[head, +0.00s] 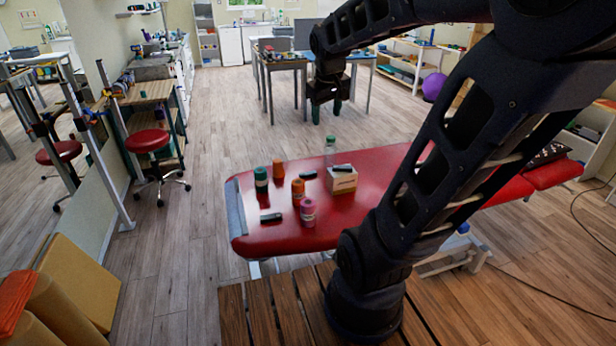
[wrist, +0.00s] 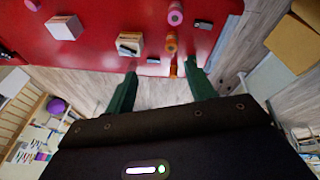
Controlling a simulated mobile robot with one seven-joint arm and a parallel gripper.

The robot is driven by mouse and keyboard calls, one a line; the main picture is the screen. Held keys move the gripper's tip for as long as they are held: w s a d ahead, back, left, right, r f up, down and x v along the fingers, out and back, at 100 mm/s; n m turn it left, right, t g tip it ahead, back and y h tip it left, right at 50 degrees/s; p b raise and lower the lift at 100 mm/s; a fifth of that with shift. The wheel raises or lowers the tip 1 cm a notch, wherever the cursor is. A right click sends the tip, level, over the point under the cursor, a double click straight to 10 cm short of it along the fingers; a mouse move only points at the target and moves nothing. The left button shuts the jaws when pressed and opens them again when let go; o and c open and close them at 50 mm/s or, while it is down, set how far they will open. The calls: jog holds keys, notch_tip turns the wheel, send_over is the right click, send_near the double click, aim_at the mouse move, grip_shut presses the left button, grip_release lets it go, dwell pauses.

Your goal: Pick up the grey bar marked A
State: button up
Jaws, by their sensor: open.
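Several small dark bars are in view, and I cannot read a letter on any of them. In the head view one bar (head: 271,217) lies at the table's front left, a second bar (head: 308,175) lies near the middle, and a third bar (head: 343,168) lies on a small box (head: 343,181). The wrist view shows the front-left bar (wrist: 203,25), the middle bar (wrist: 153,60) and the bar on the box (wrist: 128,48). My gripper (head: 326,113) is open and empty, raised beyond the table's far edge. Its green fingers (wrist: 161,75) point down, apart from all bars.
The bars share the red table (head: 345,215) with a purple bottle (head: 308,212), orange bottles (head: 298,188) (head: 278,169), a green-capped dark bottle (head: 261,178) and a clear bottle (head: 330,150). Another pale box (wrist: 64,27) shows in the wrist view. A red stool (head: 148,141) stands left; floor between is clear.

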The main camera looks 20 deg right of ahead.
jog(key=w+d+f+n+g+h, duration=0.1)
jog(key=w+f+n, duration=0.1)
jog(key=w, duration=0.5)
jog(key=w+f+n, duration=0.2)
jog(key=w, duration=0.5)
jog(key=n+g+h, duration=0.2)
jog(key=n, duration=0.9)
send_over(308, 173)
jog(key=a, duration=0.5)
notch_tip(308, 173, down, 35)
jog(key=shift+s+d+x, duration=0.1)
jog(key=shift+x, duration=1.65)
jog(key=shift+s+d+x, duration=0.1)
jog(key=shift+d+x, duration=0.05)
jog(key=shift+x, duration=1.6)
jog(key=shift+s+d+x, duration=0.1)
jog(key=shift+x, duration=1.65)
jog(key=c, duration=1.1)
jog(key=shift+o, duration=0.2)
jog(key=shift+r, duration=0.2)
